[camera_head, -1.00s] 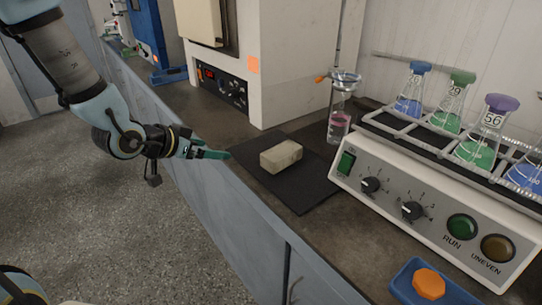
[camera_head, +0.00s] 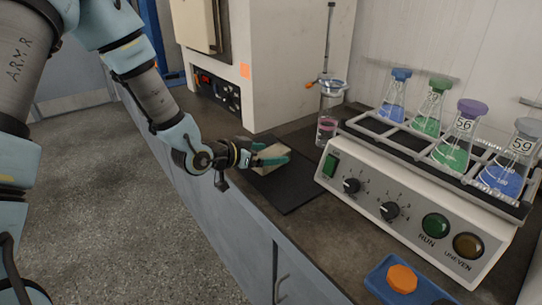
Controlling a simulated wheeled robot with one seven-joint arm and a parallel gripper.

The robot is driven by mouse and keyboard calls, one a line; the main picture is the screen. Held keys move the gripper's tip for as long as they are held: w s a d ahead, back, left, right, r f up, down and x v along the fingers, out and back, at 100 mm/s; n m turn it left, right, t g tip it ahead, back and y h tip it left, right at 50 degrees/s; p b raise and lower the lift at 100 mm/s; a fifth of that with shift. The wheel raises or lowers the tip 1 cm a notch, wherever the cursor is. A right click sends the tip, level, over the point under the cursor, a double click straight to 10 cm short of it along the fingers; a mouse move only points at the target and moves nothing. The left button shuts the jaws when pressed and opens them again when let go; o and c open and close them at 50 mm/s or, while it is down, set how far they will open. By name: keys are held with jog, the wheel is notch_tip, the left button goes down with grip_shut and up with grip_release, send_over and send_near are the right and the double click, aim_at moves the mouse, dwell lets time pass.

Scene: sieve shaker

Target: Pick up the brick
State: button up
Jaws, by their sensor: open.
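The brick (camera_head: 273,152) is a pale grey-beige block lying on a dark mat (camera_head: 296,192) on the bench. My gripper (camera_head: 272,156) has come in from the left, with its green fingers at the brick. The fingers overlap the brick in the picture and hide part of it. The jaws are open. I cannot tell whether a finger touches the brick.
A shaker (camera_head: 400,205) holding several stoppered flasks stands to the right. A glass vessel with pink liquid (camera_head: 328,125) stands behind the mat. A white oven-like unit (camera_head: 290,60) is at the back. A blue tray (camera_head: 385,283) with an orange piece is at front right.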

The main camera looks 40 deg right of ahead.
jog(key=shift+d+f, duration=0.25)
jog(key=shift+d, duration=0.35)
grip_shut()
dwell(0.4)
